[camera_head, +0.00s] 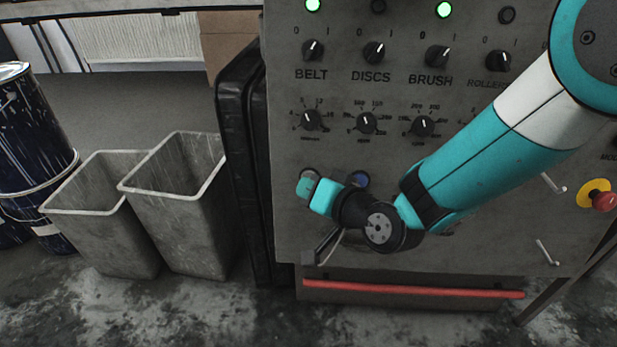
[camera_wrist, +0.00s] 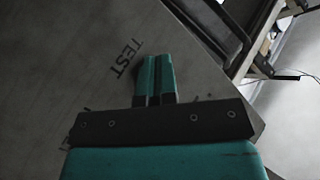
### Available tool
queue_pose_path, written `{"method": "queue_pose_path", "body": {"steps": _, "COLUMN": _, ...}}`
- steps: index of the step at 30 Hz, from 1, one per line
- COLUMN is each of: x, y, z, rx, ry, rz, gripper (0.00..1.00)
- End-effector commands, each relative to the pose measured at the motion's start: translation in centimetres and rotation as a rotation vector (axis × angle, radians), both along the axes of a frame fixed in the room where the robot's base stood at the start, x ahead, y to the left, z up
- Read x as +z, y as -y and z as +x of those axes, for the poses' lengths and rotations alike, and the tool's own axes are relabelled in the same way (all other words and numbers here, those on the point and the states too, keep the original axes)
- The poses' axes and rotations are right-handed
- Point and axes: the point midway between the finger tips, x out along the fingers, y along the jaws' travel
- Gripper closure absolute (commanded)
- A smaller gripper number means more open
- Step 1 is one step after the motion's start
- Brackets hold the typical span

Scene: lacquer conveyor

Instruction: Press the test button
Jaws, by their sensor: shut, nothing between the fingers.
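The grey control panel (camera_head: 285,225) fills the middle of the head view. In the wrist view the black TEST label (camera_wrist: 128,58) is on the panel, just left of my fingertips. My gripper (camera_head: 305,187) is at the panel's lower left in the head view. Its two teal fingers are together and empty, and they show in the wrist view (camera_wrist: 158,62). A dark round rim (camera_head: 311,172) shows partly behind the fingers in the head view. The test button itself is not clear in either view; my fingers may hide it. I cannot tell whether the fingertips touch the panel.
A blue round button (camera_head: 361,179) sits just right of my gripper, partly covered by my arm. Knobs such as BELT (camera_head: 312,50) are above. A red stop button (camera_head: 604,201) is far right. Grey bins (camera_head: 185,225) stand left; a red bar (camera_head: 410,290) runs below.

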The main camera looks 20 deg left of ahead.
Motion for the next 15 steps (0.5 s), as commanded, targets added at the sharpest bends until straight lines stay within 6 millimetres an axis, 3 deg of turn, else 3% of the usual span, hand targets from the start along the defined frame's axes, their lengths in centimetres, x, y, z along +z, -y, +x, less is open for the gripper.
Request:
{"method": "queue_pose_path", "body": {"steps": 6, "x": 0.27, "y": 0.23, "z": -1.08, "rx": 0.002, "ry": 0.0, "rz": -0.002, "gripper": 1.0}}
{"method": "queue_pose_path", "body": {"steps": 15, "x": 0.26, "y": 0.27, "z": -1.18, "rx": 0.001, "ry": -0.001, "rz": -0.001, "gripper": 1.0}}
